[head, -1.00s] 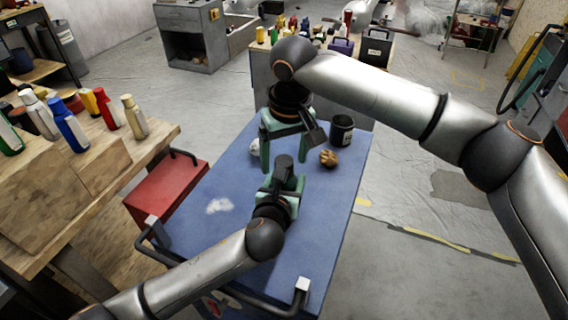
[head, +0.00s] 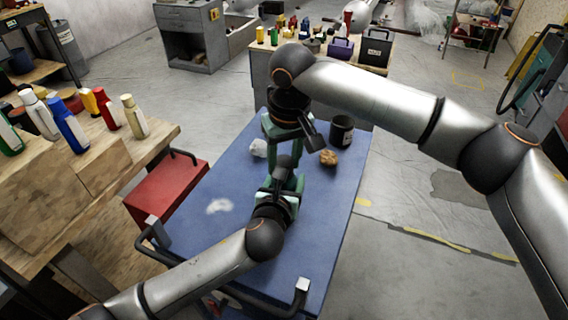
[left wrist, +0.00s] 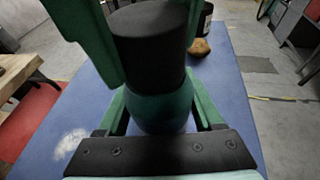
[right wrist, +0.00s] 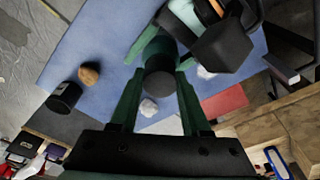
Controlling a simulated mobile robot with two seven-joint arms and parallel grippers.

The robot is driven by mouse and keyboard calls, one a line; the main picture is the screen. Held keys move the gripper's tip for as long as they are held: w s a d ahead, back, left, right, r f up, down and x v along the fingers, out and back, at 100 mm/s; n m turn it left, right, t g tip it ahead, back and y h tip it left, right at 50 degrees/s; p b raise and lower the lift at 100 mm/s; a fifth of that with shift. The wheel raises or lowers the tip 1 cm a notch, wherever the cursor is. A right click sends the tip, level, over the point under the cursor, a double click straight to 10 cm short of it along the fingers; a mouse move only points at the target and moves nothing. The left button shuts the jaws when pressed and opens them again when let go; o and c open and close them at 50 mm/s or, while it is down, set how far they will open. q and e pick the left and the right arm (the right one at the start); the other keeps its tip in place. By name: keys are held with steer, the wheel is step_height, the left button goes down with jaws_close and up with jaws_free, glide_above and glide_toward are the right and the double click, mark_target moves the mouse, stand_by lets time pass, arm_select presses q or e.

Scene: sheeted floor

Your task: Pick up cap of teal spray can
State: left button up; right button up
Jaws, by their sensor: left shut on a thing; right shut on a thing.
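The teal spray can (left wrist: 160,112) is held upright by its body between the fingers of my left gripper (left wrist: 158,100), over the blue table. Its black cap (left wrist: 150,45) faces up toward my right gripper (right wrist: 158,82). The fingers of my right gripper come down from above and are shut on the sides of the cap, whose round top also shows in the right wrist view (right wrist: 160,84). In the head view my left gripper (head: 280,188) is just below my right gripper (head: 286,145); the two arms largely hide the can there. Cap and can look together.
On the blue table (head: 320,215) stand a dark mug-like container (head: 341,130), a brown lump (head: 328,158) and a white crumpled piece (head: 258,147). A pale patch (head: 218,206) lies at the left.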

mark_target(284, 160)
jaws_close()
step_height(284, 160, up, 10)
steer(key=shift+r, duration=0.1)
arm_select(q)
steer(key=o, duration=1.5)
